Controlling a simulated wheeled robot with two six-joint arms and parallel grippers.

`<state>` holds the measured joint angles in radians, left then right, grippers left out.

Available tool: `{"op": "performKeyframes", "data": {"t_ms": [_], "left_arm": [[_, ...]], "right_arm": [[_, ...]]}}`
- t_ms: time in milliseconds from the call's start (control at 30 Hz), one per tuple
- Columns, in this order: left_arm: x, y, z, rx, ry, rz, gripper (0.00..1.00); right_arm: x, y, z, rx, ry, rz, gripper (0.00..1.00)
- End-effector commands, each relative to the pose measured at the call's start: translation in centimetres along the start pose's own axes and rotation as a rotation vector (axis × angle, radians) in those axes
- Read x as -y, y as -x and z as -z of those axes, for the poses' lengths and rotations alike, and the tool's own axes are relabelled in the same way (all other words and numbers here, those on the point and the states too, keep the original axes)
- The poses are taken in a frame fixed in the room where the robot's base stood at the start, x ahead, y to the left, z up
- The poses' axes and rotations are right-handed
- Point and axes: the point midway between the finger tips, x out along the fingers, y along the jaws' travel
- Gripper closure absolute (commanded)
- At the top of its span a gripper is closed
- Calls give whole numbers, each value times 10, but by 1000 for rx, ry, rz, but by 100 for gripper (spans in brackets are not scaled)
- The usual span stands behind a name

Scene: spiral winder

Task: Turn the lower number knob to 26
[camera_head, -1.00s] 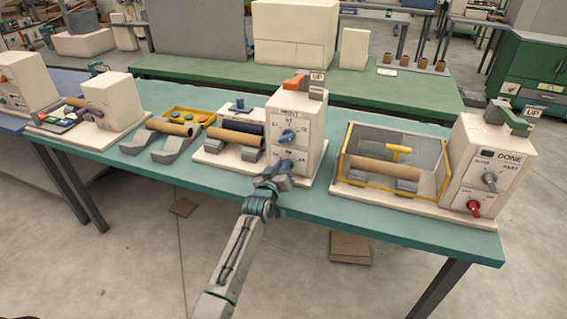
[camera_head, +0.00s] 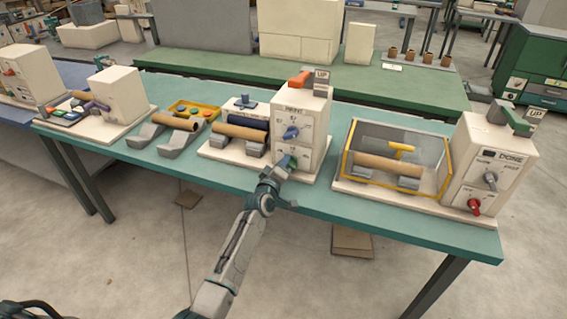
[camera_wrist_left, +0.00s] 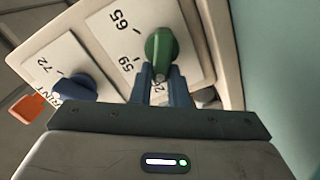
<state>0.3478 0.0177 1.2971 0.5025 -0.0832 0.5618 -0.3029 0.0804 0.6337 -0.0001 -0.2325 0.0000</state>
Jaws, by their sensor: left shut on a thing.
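The middle machine (camera_head: 307,115) is a cream box with a blue upper knob (camera_head: 291,132) and a green lower knob (camera_head: 290,163) on its front panel. My left gripper (camera_head: 284,168) is at the lower knob. In the left wrist view, the blue fingers (camera_wrist_left: 164,85) are shut on the green knob (camera_wrist_left: 161,45). Which end of the green knob points is hard to tell.
An orange lever (camera_head: 301,79) tops the middle machine. A cardboard roll (camera_head: 238,132) lies on its base. To the right stands another machine (camera_head: 488,160) with a red knob (camera_head: 474,206) and a yellow-framed case (camera_head: 395,160). The teal table's front edge is below the arm.

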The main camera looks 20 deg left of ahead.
Motion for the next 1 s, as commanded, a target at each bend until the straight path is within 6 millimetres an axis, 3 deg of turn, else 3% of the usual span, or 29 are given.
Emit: {"op": "performKeyframes", "data": {"t_ms": [467,500,600,1000], "left_arm": [[2,0,-1,2,18,2,100],[2,0,-1,2,18,2,83],[2,0,-1,2,18,2,64],[0,8,0,1,16,1,64]], "right_arm": [[0,0,3,-5,0,0,64],[0,0,3,-5,0,0,64],[0,0,3,-5,0,0,64],[0,4,3,-5,0,0,64]]}}
